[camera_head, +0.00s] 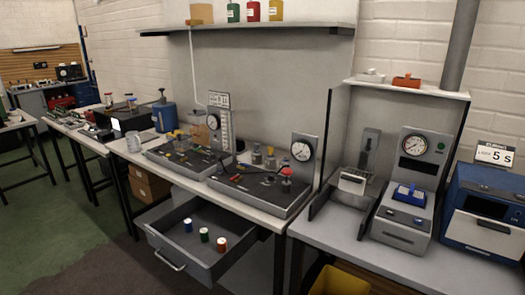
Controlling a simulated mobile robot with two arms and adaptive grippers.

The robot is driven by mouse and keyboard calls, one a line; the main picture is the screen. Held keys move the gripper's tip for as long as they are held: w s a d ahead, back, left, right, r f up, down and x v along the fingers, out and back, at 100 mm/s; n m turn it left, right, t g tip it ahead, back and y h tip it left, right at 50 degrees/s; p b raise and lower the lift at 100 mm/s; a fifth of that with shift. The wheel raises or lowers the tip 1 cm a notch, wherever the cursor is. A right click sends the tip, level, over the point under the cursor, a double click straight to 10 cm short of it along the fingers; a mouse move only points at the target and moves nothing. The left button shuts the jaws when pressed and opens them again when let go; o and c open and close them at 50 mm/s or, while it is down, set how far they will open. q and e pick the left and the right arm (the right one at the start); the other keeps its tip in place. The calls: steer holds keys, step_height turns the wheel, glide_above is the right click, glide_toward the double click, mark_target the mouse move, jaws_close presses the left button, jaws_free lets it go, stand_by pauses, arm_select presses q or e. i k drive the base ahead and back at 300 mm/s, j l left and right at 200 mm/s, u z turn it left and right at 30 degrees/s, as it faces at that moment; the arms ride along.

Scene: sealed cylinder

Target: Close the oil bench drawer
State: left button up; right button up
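The oil bench drawer (204,262) is pulled out below the bench top in the camera_head view. Its bar handle (170,261) is on the front panel at the lower left. The oil bench (263,220) carries two dark test units with gauges. Neither of my grippers is in view, and nothing touches the drawer.
A second bench (345,246) on the right holds a gauge machine (410,185) and a blue oven-like box (487,210). A yellow bin (338,283) stands below it. Cardboard boxes (148,185) sit under the left bench. Green floor (50,235) is clear at the left.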

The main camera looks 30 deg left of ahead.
mark_target(166, 235)
steer(key=u, duration=1.65)
